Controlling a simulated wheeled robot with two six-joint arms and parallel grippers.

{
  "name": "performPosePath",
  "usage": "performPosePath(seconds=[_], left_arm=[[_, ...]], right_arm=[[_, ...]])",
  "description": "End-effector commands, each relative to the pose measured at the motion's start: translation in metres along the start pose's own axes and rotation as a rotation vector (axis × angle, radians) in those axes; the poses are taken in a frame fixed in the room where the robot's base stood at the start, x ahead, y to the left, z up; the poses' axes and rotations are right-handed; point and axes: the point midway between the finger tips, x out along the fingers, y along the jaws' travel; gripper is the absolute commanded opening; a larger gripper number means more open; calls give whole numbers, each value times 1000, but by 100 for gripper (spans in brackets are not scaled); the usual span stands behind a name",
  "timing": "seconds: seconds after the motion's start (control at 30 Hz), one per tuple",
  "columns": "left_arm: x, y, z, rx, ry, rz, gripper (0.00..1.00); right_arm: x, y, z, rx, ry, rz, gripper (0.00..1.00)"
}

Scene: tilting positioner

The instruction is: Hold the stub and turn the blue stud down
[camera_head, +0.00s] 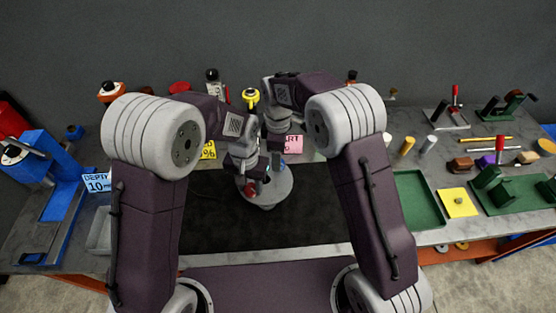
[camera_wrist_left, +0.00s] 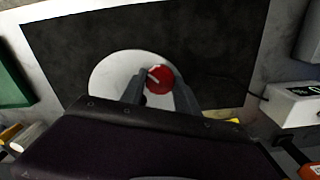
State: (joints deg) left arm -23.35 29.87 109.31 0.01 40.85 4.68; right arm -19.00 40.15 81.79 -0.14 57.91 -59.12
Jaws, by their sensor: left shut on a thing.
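A pale round plate (camera_head: 270,190) of the positioner stands on the dark mat, and it shows from above in the left wrist view (camera_wrist_left: 105,75). A red round piece (camera_wrist_left: 160,78) with a white line, apparently the stub, lies between the fingers of my left gripper (camera_wrist_left: 158,88). In the head view my left gripper (camera_head: 249,178) is over the plate's left part, shut on this red piece (camera_head: 250,189). My right gripper (camera_head: 277,153) is beside it, above the plate's back edge; its fingers are too small to read. A small blue spot (camera_head: 283,164) shows near it, perhaps the blue stud, mostly hidden.
The dark mat (camera_head: 320,215) is clear around the plate. A blue fixture (camera_head: 55,190) is at the left. A green tray (camera_head: 417,198) and a yellow pad (camera_head: 458,203) are at the right.

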Motion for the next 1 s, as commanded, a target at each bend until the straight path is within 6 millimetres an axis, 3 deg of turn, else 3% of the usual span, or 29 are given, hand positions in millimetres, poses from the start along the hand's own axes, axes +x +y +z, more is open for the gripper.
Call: performPosePath(seconds=[0.2,0.5,0.7,0.73,1.0], left_arm=[[-1,0,-1,0,3,0,0],[-1,0,-1,0,3,0,0],[-1,0,-1,0,2,0,0],[-1,0,-1,0,2,0,0],[-1,0,0,0,1,0,0]], right_arm=[[27,0,0,1,0,0,59],[31,0,0,1,0,0,59],[30,0,0,1,0,1,4],[30,0,0,1,0,1,0],[30,1,0,131,1,2,0]])
